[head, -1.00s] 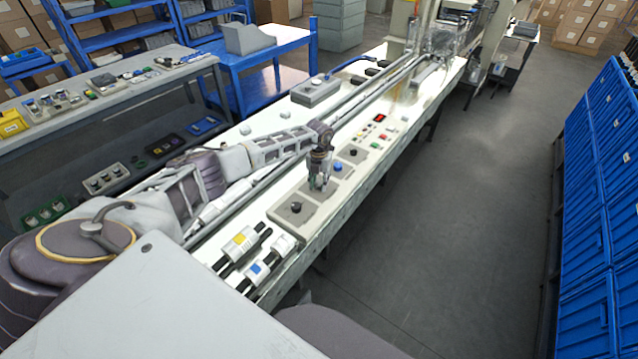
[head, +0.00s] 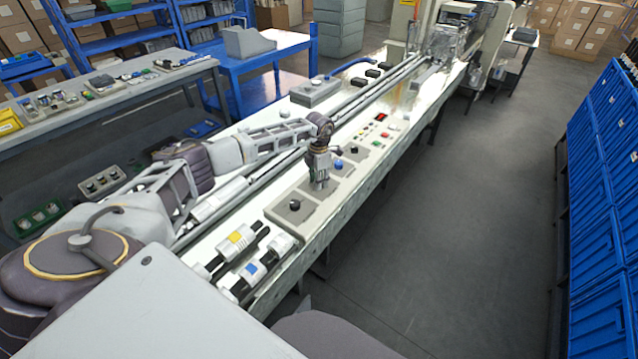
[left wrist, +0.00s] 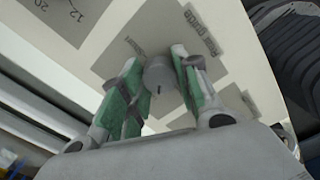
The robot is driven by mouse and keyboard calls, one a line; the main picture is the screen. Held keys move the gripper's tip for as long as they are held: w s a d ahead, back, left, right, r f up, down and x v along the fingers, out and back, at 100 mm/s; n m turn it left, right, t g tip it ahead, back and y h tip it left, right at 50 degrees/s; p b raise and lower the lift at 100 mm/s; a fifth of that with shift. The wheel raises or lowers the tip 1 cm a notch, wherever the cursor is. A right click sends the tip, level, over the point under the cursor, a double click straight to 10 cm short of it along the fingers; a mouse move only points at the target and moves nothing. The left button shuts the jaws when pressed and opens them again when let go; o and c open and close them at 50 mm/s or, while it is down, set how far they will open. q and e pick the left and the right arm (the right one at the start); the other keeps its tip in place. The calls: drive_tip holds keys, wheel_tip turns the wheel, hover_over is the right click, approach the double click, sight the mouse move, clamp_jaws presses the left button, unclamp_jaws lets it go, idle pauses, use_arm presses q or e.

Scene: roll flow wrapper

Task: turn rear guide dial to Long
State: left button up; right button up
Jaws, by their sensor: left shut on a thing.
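The grey round dial (left wrist: 159,77) shows in the left wrist view on a darker grey plate with printed lettering beside it. A short dark mark shows on the knob; I cannot tell which setting it points to. My left gripper (left wrist: 156,64) is shut on this dial, with green-padded fingers on either side. In the head view my left gripper (head: 319,181) points down at the row of control plates on the machine's front edge and hides the dial. My right gripper is not in view.
A black knob (head: 295,204) is on the nearer plate, and a blue knob (head: 338,164) and a dark knob (head: 353,150) are just beyond. Long rails (head: 372,90) run behind. Cylinders with yellow and blue bands (head: 236,239) lie nearer. The aisle at right is clear.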

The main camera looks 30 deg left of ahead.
use_arm(q)
drive_tip(key=shift+m, duration=0.6)
drive_tip(key=shift+b, duration=0.35)
drive_tip(key=shift+m, duration=0.5)
drive_tip(key=o, duration=1.1)
drive_tip(key=shift+c, duration=0.2)
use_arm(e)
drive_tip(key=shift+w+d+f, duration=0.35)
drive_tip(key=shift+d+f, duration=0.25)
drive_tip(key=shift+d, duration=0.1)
use_arm(q)
drive_tip(key=shift+r, duration=0.15)
wheel_tip(320, 180, up, 12)
drive_tip(key=shift+f, duration=0.2)
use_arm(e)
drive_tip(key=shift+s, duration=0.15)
